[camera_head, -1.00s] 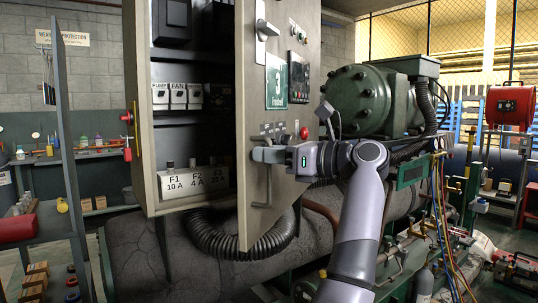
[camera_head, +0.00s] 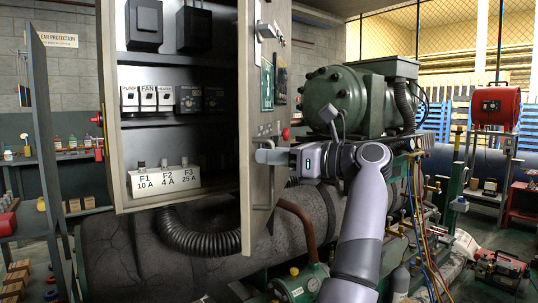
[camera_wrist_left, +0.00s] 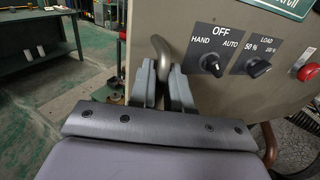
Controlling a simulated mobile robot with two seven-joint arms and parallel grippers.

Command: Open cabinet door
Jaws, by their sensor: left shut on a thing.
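The grey cabinet (camera_head: 107,120) stands with its door (camera_head: 247,90) swung out, and its inside is in plain view. The door's front faces right, seen at a steep slant. My left gripper (camera_head: 268,157) is at the door's front, shut on the door handle (camera_head: 262,207), a bent metal bar. In the left wrist view, the bar's curved top (camera_wrist_left: 161,46) rises between the two fingers of the gripper (camera_wrist_left: 164,88). A HAND/OFF/AUTO knob (camera_wrist_left: 212,64) and a load knob (camera_wrist_left: 258,68) sit right of it. My right gripper is out of view.
Inside are switches (camera_head: 148,97) and a fuse block (camera_head: 165,181). A black corrugated hose (camera_head: 195,237) hangs under the cabinet. A green compressor (camera_head: 335,95) stands behind the door to the right. A workbench (camera_wrist_left: 42,57) stands at the far left of the wrist view, with open floor before it.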

